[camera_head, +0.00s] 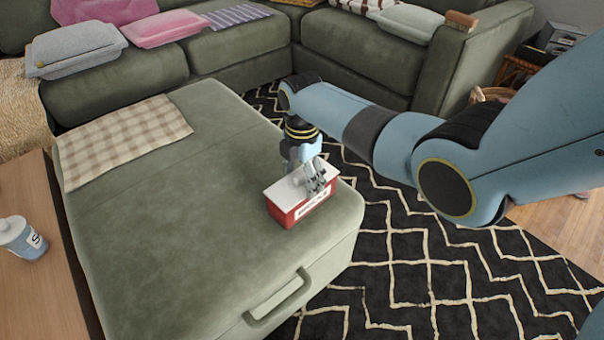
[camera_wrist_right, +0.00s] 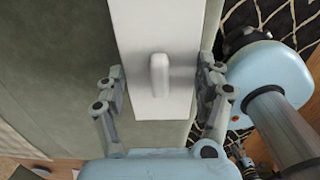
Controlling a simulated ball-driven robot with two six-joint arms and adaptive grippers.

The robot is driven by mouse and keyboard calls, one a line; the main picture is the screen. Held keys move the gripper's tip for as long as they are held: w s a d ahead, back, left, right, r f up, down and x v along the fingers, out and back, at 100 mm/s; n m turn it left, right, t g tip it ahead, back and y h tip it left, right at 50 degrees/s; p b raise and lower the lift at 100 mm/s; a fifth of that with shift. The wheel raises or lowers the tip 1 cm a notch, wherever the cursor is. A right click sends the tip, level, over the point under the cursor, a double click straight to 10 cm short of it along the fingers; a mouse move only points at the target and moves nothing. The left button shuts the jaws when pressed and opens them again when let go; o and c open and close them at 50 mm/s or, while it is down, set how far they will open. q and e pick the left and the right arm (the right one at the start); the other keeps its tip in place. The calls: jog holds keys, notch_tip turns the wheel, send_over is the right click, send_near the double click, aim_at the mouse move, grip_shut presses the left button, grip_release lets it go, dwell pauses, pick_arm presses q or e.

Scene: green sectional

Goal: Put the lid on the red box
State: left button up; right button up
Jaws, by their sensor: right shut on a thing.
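The red box (camera_head: 292,216) stands upright on the green ottoman, near its right edge, with a pale label on its front. The white lid (camera_head: 282,191) lies over the top of the box and looks roughly lined up with it. Whether it is fully seated is hard to tell. My left gripper is out of view.
The ottoman (camera_head: 190,240) has broad free room left of the box. A checked cloth (camera_head: 125,140) lies at its far left. A bottle (camera_head: 20,238) stands on a wooden table at left. Folded textiles lie on the sofa behind. A patterned rug (camera_head: 420,260) covers the floor at right.

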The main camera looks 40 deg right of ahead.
dwell(0.3)
jog(key=o, duration=1.1)
jog(key=shift+o, duration=0.5)
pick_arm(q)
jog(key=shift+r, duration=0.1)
pick_arm(e)
notch_tip(320, 180, up, 7)
jog(key=p, duration=0.7)
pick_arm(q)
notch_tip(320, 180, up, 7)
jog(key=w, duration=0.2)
pick_arm(e)
jog(key=shift+c, duration=0.5)
grip_shut()
